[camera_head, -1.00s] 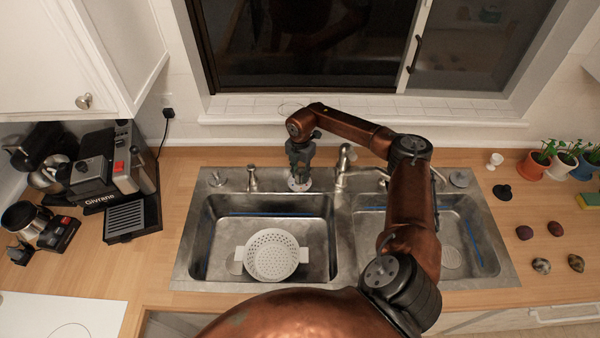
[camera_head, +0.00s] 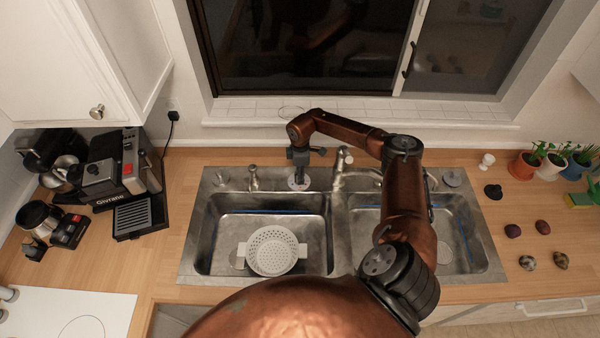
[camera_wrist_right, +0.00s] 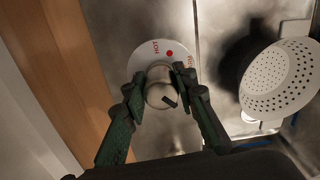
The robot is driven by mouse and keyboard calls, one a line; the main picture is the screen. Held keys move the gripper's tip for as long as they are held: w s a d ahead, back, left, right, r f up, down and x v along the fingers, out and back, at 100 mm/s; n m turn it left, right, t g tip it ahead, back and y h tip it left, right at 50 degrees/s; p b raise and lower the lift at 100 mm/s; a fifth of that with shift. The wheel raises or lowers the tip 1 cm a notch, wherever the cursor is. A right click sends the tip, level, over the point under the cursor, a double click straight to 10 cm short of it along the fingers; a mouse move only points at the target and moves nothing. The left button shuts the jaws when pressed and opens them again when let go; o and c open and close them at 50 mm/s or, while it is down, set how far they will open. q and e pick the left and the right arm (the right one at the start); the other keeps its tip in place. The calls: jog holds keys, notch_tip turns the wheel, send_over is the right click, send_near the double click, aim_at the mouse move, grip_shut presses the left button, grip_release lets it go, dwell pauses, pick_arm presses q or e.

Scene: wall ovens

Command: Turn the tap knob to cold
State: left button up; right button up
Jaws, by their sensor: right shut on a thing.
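The tap knob (camera_wrist_right: 160,88) is a pale, rounded metal knob with a short dark bar on it. It sits on a round white plate (camera_wrist_right: 147,57) that carries the word HOT and a red dot. A second label on the plate's right side is partly hidden by a finger. My right gripper (camera_wrist_right: 159,91) is shut on the knob, one dark green finger on each side. In the head view my right gripper (camera_head: 299,159) is above the white plate (camera_head: 299,183) behind the left basin, and the knob is hidden there. My left gripper is not in view.
The double sink (camera_head: 334,235) has a white colander (camera_head: 272,252) in its left basin. The faucet (camera_head: 342,165) stands close to the right of my gripper, and a small dispenser (camera_head: 253,178) to its left. A coffee machine (camera_head: 122,170) is at left; small pots (camera_head: 553,166) are at right.

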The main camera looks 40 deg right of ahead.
jog(key=shift+w+r+m+p, duration=0.15)
jog(key=shift+m+p, duration=0.5)
jog(key=shift+m, duration=0.45)
jog(key=o, duration=0.9)
jog(key=shift+o, duration=1.3)
notch_tip(320, 180, up, 12)
